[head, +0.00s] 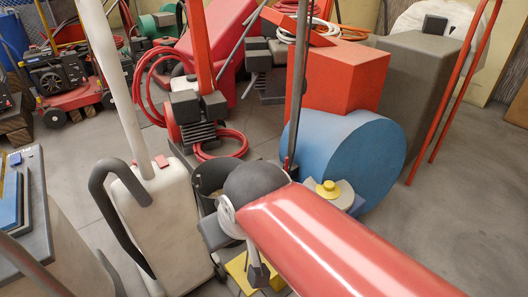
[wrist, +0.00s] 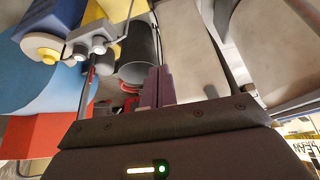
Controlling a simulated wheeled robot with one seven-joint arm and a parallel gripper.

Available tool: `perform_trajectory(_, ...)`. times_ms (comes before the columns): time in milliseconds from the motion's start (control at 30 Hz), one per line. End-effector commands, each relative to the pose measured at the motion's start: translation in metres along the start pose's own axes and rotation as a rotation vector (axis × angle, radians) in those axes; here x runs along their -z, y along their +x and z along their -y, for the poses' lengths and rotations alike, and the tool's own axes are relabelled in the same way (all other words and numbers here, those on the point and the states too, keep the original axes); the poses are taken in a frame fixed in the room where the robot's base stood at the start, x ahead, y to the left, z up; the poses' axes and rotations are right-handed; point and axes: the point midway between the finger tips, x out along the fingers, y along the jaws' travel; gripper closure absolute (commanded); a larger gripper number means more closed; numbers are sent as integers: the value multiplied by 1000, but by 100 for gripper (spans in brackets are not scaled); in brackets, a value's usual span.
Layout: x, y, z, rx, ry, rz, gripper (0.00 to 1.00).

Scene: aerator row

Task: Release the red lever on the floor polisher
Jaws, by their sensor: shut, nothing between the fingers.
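A white upright machine (head: 160,215) with a tall white tube and a black curved hose stands left of centre in the head view; I take it for the floor polisher. A small red tab (head: 161,161), which looks like its red lever, sits on top of the body beside the tube. My gripper (wrist: 158,75) is shut and empty in the wrist view, its fingers in front of a dark bucket (wrist: 137,57). Pale panels (wrist: 195,55), seemingly the white machine, lie to its right. No red lever is clear there, and my gripper cannot be made out in the head view.
A blue drum (head: 353,152) and red block (head: 338,78) stand right of centre. A thin dark pole (head: 297,85) rises beside them. The bucket (head: 208,180) stands right of the white machine. Red hose coils (head: 222,145) lie behind. Open floor (head: 445,195) shows at right.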

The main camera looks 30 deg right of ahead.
Motion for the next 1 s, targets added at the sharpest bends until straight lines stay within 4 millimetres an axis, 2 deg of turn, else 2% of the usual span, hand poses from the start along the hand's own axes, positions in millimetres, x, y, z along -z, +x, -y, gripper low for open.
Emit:
perform_trajectory(367, 4, 0, -1, -1, 7, 2, 100)
perform_trajectory(467, 20, 4, -8, -5, 36, 16, 100)
perform_trajectory(567, 51, 15, -22, -21, 94, 38, 100)
perform_trajectory(667, 90, 35, -46, -55, 174, 67, 100)
perform_trajectory(767, 130, 64, -76, -107, 255, 92, 100)
perform_trajectory(900, 174, 114, -123, -205, 352, 125, 100)
perform_trajectory(1000, 198, 155, -159, -290, 406, 143, 100)
